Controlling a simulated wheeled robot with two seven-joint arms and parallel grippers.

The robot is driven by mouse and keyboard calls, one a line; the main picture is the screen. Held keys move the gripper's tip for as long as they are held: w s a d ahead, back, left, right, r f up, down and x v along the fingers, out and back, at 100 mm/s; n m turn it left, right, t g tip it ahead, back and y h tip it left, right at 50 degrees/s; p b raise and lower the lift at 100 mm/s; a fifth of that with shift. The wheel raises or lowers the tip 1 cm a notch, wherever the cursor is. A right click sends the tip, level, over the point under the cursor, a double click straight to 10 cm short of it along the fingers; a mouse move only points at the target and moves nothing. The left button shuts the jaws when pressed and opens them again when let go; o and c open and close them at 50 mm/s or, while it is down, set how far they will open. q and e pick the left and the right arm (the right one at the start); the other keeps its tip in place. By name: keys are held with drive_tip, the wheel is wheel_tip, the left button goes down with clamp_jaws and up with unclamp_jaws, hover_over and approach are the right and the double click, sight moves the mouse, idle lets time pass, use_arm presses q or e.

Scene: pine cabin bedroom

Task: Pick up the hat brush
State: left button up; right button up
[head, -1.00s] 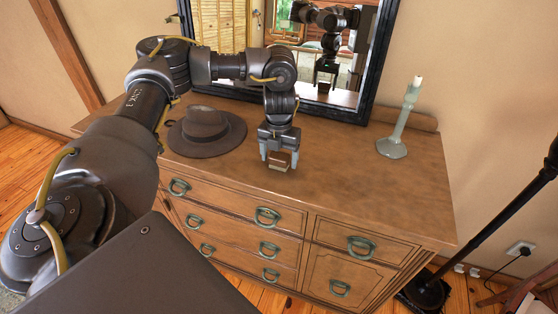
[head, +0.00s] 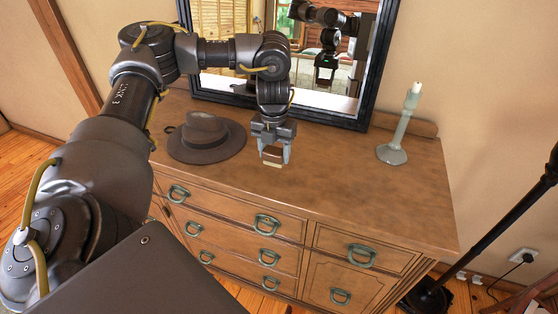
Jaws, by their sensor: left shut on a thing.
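The hat brush (head: 272,155) is a small brown block with a paler lower edge, held between the fingers of my left gripper (head: 273,153). The gripper is shut on it and points down over the dresser top, right of the hat. The brush appears raised above the wood. Most of it is hidden by the fingers, and its far side does not show. My right gripper is not in view.
A dark brown felt hat (head: 207,136) lies on the wooden dresser (head: 340,190), left of the gripper. A framed mirror (head: 362,75) stands behind. A pale green candlestick (head: 400,130) stands at the right. The dresser top between gripper and candlestick is clear.

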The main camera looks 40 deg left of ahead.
use_arm(q)
drive_tip(key=s+a+r+p, duration=0.1)
drive_tip(key=s+a+r, duration=0.2)
drive_tip(key=s+r, duration=0.1)
drive_tip(key=s+a+r, duration=0.2)
drive_tip(key=s+r, duration=0.2)
drive_tip(key=s, duration=0.3)
drive_tip(key=shift+s+a+p, duration=0.15)
drive_tip(key=shift+a+p, duration=0.25)
